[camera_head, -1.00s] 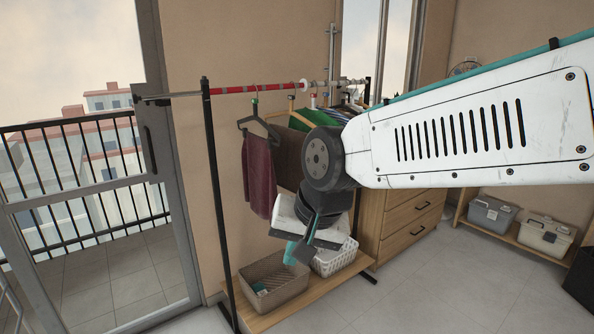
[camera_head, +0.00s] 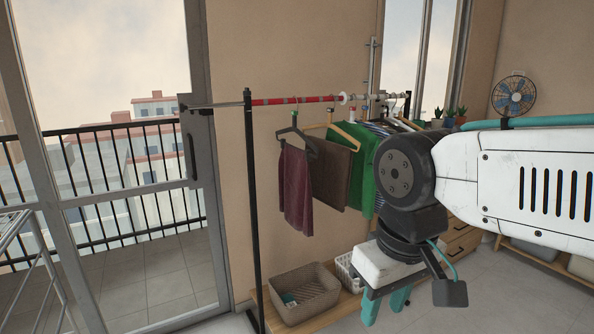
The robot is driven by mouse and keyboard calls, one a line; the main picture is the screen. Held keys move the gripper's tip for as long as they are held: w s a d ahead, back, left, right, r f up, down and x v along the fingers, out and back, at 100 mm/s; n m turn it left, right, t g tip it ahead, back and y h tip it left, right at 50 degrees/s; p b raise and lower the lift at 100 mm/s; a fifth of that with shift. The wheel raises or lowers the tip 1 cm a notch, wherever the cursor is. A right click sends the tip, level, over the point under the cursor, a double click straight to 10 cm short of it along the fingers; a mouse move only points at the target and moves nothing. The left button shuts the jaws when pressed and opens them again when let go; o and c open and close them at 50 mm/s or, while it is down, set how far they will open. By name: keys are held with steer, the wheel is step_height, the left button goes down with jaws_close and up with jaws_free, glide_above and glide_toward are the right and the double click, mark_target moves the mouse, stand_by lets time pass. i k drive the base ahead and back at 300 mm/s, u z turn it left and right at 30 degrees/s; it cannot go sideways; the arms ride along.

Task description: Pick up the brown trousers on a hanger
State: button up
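The brown trousers (camera_head: 331,176) hang folded over a light wooden hanger on the rail, between a maroon garment (camera_head: 296,193) on a dark hanger and a green garment (camera_head: 356,167). The maroon garment covers part of their left side. My gripper (camera_head: 385,304) points down at the lower right, lower than the trousers and apart from them. Its two teal fingers show with a gap between them and nothing visible in it.
The red and white rail (camera_head: 300,101) stands on a black post (camera_head: 252,220) at the left. A beige basket (camera_head: 303,291) and a white basket (camera_head: 348,272) sit on the low wooden shelf. A drying rack (camera_head: 30,262) stands far left.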

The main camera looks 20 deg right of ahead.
mark_target(329, 173)
steer(key=u, duration=0.05)
steer(key=i, duration=1.25)
steer(key=z, duration=1.05)
steer(key=i, duration=0.5)
steer(key=z, duration=0.05)
